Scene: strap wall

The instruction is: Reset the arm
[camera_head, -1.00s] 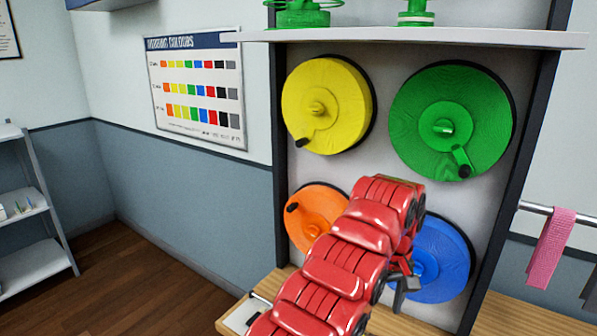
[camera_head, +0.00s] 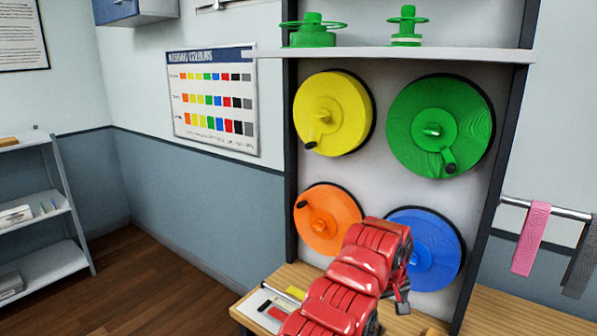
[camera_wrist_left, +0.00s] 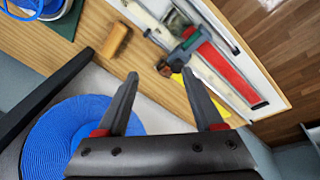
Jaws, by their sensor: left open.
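My red left arm reaches up from the bottom in the head view, in front of the reel wall. Its gripper (camera_head: 403,300) is small and partly hidden by the wrist there, in front of the lower part of the blue reel (camera_head: 433,255). In the left wrist view the two dark fingers (camera_wrist_left: 160,75) are spread apart with nothing between them. They point over the wooden bench (camera_wrist_left: 150,82), and the blue reel (camera_wrist_left: 62,140) lies beside the left finger. My right gripper is not in view.
Yellow (camera_head: 330,112), green (camera_head: 440,128) and orange (camera_head: 326,220) reels hang on the wall under a shelf (camera_head: 400,55). A tool tray (camera_wrist_left: 262,72) and a tan block (camera_wrist_left: 116,40) lie on the bench. Pink and grey straps hang from a rail at right.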

